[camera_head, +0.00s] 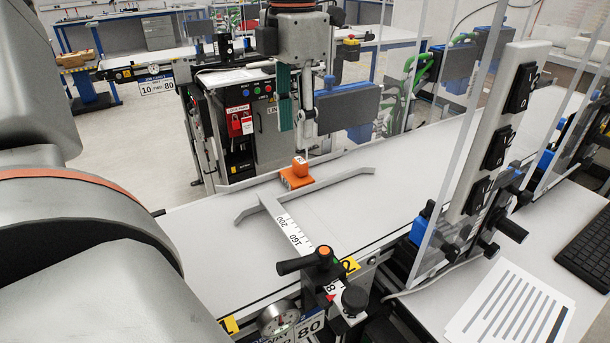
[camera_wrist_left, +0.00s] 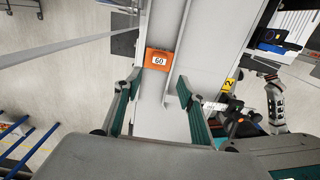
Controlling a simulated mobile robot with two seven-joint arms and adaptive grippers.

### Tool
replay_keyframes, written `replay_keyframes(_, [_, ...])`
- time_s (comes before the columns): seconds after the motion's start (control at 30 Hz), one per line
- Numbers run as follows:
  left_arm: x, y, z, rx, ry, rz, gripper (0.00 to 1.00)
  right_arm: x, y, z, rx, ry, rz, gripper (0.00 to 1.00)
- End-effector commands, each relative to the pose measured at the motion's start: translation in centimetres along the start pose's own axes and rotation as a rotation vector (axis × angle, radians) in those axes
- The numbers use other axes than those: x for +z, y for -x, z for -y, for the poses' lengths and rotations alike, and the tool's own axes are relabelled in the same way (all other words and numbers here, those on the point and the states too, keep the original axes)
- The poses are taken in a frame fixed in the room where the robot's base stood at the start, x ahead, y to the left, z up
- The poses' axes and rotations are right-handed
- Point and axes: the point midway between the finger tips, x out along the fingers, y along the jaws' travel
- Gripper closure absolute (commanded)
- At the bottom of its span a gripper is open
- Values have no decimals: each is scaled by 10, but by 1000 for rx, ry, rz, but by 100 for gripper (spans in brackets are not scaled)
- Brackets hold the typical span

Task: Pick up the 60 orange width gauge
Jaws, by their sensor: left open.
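The orange 60 width gauge (camera_head: 298,172) sits on the grey conveyor belt, beside a grey guide rail. In the left wrist view the gauge (camera_wrist_left: 157,56) shows its white label reading 60 from above. My left gripper (camera_head: 298,122) points down above the gauge in the head view, apart from it. Its teal-padded fingers are spread, with nothing between them. In the left wrist view the left gripper (camera_wrist_left: 158,82) has its fingertips on either side of the picture middle, with the gauge just beyond them. My right gripper cannot be made out.
A grey T-shaped guide (camera_head: 328,185) with a printed scale crosses the belt (camera_head: 385,205). A black clamp handle (camera_head: 300,262) and dial gauge (camera_head: 278,318) stand at the near edge. Clear panels and a switch post (camera_head: 497,130) rise at the right. The belt's left part is clear.

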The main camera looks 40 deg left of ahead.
Motion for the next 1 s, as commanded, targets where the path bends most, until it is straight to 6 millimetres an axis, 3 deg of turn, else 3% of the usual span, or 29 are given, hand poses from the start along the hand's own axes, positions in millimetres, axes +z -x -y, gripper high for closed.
replay_keyframes(0.27, [2,-25,-1,-2,-2,-2,60,2,-1,2,-1,1,2,60])
replay_keyframes(0.53, [6,-62,-3,-3,-2,-4,60,4,-3,0,2,4,3,60])
replay_keyframes(0.8, [6,-65,-4,-1,-1,0,60,2,-4,-2,6,6,0,60])
replay_keyframes(0.93, [6,-65,-4,-1,-1,-1,94,2,-4,-3,5,7,0,60])
replay_keyframes(0.97, [6,-65,-4,-1,-1,-1,100,2,-4,-3,5,7,1,60])
replay_keyframes(1.0, [6,-65,-4,-1,-1,-1,100,2,-4,-3,5,7,1,60])
